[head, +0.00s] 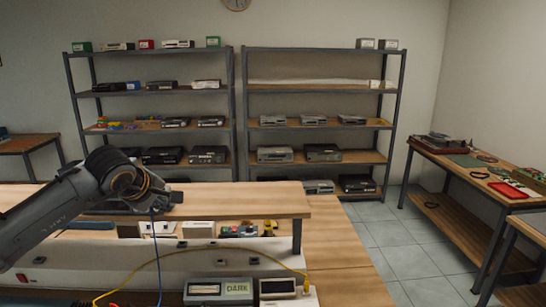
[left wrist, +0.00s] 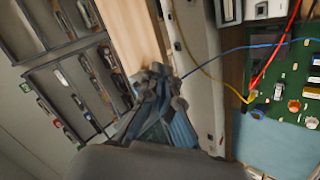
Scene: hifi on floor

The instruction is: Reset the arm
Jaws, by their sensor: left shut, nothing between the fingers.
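My left arm reaches in from the left in the head view, bent at a dark, ringed joint. My left gripper (head: 172,197) is at the end, over the raised wooden shelf (head: 235,200) of the workbench. In the left wrist view the fingers of my left gripper (left wrist: 160,82) are together and empty, against the wooden shelf and the white wall strip. I cannot tell whether they touch the shelf. My right gripper is not in view.
Blue and yellow cables (head: 158,255) run below the gripper. The left wrist view shows a green circuit board (left wrist: 285,95) and red leads. Loaded shelf racks (head: 240,120) stand behind; tiled floor (head: 385,235) is clear at right.

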